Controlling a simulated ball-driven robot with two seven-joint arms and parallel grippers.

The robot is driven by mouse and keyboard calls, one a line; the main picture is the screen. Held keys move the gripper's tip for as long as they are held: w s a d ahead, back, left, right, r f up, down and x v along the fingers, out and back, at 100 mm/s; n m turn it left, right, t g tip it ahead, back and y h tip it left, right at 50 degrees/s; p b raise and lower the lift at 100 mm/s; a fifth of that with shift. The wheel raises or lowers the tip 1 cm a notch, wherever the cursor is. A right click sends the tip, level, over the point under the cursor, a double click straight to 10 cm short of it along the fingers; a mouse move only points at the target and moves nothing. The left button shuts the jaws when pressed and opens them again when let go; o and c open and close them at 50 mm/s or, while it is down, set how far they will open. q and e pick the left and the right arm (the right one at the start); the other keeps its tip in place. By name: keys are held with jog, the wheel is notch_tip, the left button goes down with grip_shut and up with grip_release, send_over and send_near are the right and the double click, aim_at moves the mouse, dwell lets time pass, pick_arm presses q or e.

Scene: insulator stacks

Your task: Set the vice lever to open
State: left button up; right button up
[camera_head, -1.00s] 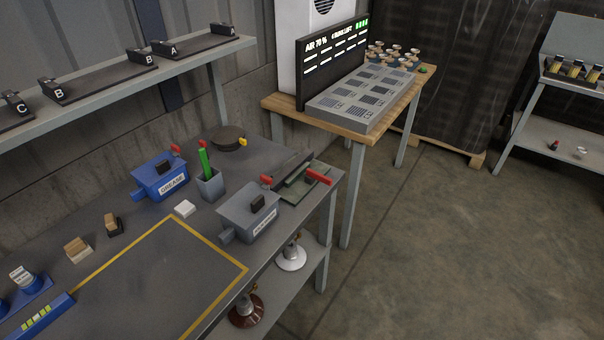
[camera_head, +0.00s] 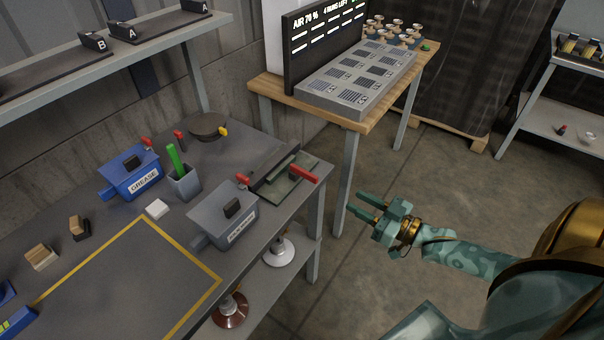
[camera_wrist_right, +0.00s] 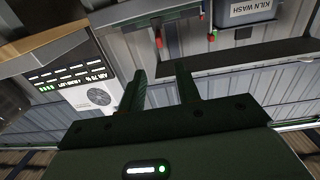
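The vice (camera_head: 282,178) sits at the right end of the grey bench, with a dark jaw bar and a green bed. Its red lever (camera_head: 303,173) points right, out over the bench edge. My right gripper (camera_head: 356,202) is in the air to the right of the lever and apart from it, empty, with its fingers spread. In the right wrist view the gripper (camera_wrist_right: 160,82) also shows two separated fingers with nothing between them. A red piece (camera_wrist_right: 158,39) above the fingers there looks like the lever. My left gripper is not in view.
A grey box (camera_head: 224,216) and a blue grease box (camera_head: 130,172), both with red handles, and a green-stick cup (camera_head: 184,182) stand left of the vice. The wooden table (camera_head: 340,112) with a screen and panel is behind. Floor right of the bench is clear.

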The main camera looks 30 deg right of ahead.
aim_at(317, 180)
jog(key=b+x, duration=0.1)
jog(key=x, duration=0.3)
jog(key=b+x, duration=0.1)
jog(key=x, duration=0.4)
jog(key=b+x, duration=0.1)
jog(key=x, duration=0.4)
jog(key=shift+w+f, duration=0.15)
jog(key=shift+f, duration=0.1)
jog(key=shift+w+a+r+b, duration=0.1)
jog(key=shift+w+a+b, duration=0.1)
jog(key=shift+w+b, duration=0.25)
grip_shut()
